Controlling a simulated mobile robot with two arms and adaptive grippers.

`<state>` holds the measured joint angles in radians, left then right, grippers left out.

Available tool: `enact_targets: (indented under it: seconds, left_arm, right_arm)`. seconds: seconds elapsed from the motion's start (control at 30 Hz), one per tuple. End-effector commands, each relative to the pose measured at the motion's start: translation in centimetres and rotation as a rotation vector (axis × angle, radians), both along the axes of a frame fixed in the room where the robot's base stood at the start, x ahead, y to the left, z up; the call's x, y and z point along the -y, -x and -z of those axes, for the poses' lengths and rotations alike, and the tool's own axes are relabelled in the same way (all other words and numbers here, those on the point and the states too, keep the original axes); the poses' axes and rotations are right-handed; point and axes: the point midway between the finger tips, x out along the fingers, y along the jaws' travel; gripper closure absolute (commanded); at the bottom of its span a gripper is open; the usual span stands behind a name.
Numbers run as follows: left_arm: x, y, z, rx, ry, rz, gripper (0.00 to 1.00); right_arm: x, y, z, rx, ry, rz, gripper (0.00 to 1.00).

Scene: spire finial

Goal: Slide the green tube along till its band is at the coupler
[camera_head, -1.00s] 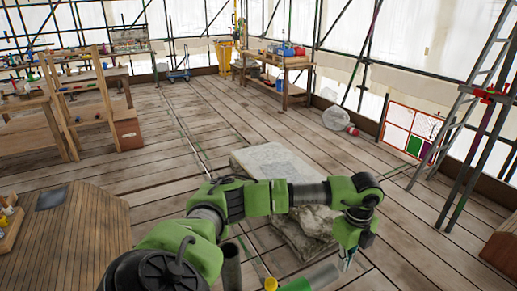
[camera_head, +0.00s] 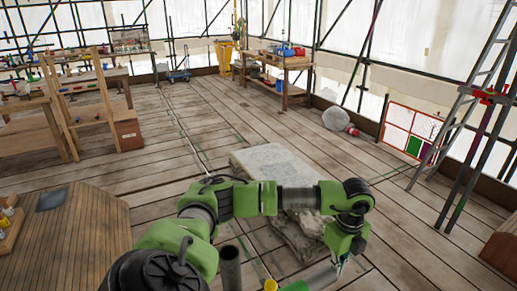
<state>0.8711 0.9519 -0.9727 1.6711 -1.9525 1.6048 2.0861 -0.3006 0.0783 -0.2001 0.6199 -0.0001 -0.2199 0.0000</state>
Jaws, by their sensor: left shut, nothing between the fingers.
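At the bottom edge a bright green piece (camera_head: 295,286) shows, cut off by the frame. A pale grey-green rod-like piece (camera_head: 321,278) runs up to the right from it, and a small yellow-orange part (camera_head: 270,285) sits to its left. I cannot tell which of these is the tube, its band or the coupler. My left gripper (camera_head: 341,266) points down at the upper right end of the pale piece; its fingers are shut with nothing held. Whether it touches the piece is unclear. My right gripper is out of view.
A pale stone slab (camera_head: 270,163) lies on the plank floor behind my left arm. A dark upright pipe (camera_head: 231,268) stands near the bottom centre. A wooden platform (camera_head: 85,235) is at left, a ladder (camera_head: 462,125) at right.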

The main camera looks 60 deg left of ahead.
Motion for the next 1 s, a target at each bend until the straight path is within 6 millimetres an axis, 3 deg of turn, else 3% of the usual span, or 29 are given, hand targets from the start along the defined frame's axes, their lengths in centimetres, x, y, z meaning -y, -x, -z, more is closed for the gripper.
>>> enact_targets:
  seconds: [1.0]
  left_arm:
    - [-0.2, 2.7, 0.0, -0.003, -0.001, 0.001, 1.0]
  right_arm:
    - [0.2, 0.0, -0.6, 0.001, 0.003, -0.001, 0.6]
